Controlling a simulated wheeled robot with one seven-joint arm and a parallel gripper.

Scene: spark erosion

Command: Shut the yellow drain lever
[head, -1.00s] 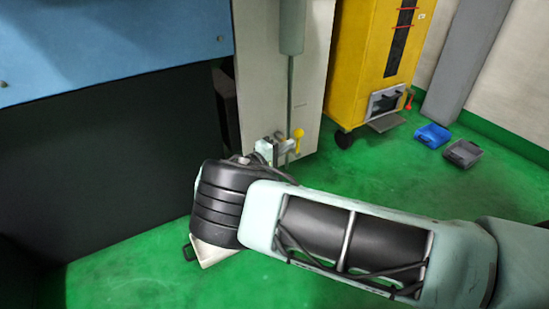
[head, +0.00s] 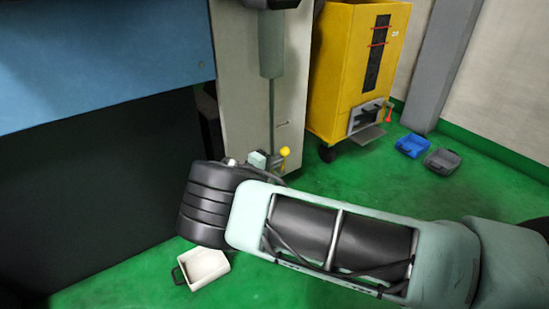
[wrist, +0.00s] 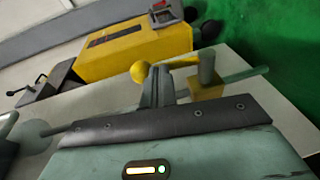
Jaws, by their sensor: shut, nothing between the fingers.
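The yellow drain lever has a round ball knob (head: 285,151) and sits low at the foot of the pale machine column. In the wrist view the lever (wrist: 180,63) runs from its yellow ball on the left to a brass valve body (wrist: 206,90) with a grey stem. My gripper (wrist: 158,76) is shut, with its fingers right by the lever's ball end; I cannot tell whether they touch it. In the head view my wrist and forearm hide most of the gripper and part of the valve.
A white open box (head: 205,268) lies on the green floor below my wrist. A yellow cabinet (head: 352,70) on wheels stands behind, with a blue tray (head: 412,146) and a grey tray (head: 442,161) at right. The blue machine (head: 100,45) overhangs at left.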

